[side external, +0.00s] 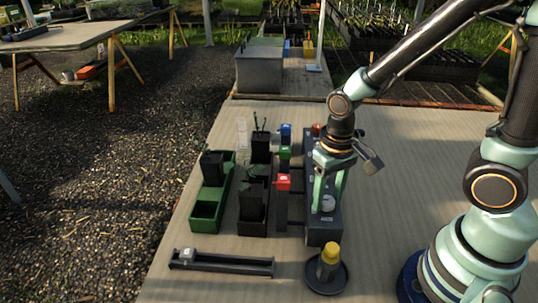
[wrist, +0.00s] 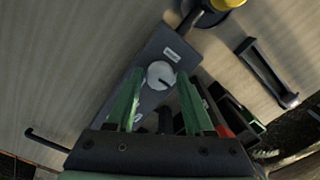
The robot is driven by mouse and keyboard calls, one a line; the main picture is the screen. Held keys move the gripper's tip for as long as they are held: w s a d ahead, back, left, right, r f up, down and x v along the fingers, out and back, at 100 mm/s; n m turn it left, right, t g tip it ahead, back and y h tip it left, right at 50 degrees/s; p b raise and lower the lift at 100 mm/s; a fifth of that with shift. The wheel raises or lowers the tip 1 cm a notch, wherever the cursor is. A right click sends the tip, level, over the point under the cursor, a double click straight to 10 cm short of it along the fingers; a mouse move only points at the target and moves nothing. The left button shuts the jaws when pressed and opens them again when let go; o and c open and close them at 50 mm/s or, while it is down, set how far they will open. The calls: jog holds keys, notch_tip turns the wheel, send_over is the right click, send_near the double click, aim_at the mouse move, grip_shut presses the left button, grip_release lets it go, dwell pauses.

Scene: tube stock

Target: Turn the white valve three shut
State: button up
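The white valve (side external: 328,203) is a round knob near the front end of a long dark grey box (side external: 323,232). In the wrist view the white valve (wrist: 160,75) shows a short dark slanted mark, with a small pale label beside it on the box. My gripper (side external: 327,198) is pointed down over the valve. In the wrist view my gripper (wrist: 159,79) has its two green fingers apart, with the knob showing between the tips. I cannot tell whether either finger touches it. The number on the label is too small to read.
Green (side external: 228,198) and black planters are further left. A yellow-topped bottle (side external: 329,258) stands on a dark saucer in front. A dark rail (side external: 225,264) lies front left.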

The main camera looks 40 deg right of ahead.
aim_at(328, 200)
jog(key=shift+o, duration=0.6)
notch_tip(328, 200, up, 12)
dwell(0.5)
jog(key=w+d+r+n+t, duration=0.1)
jog(key=d+r+n+t, duration=0.1)
jog(key=d+r+t, duration=0.2)
jog(key=shift+w+d+r+t, duration=0.15)
jog(key=shift+d+r+t, duration=0.15)
jog(key=shift+t, duration=0.5)
dwell(0.3)
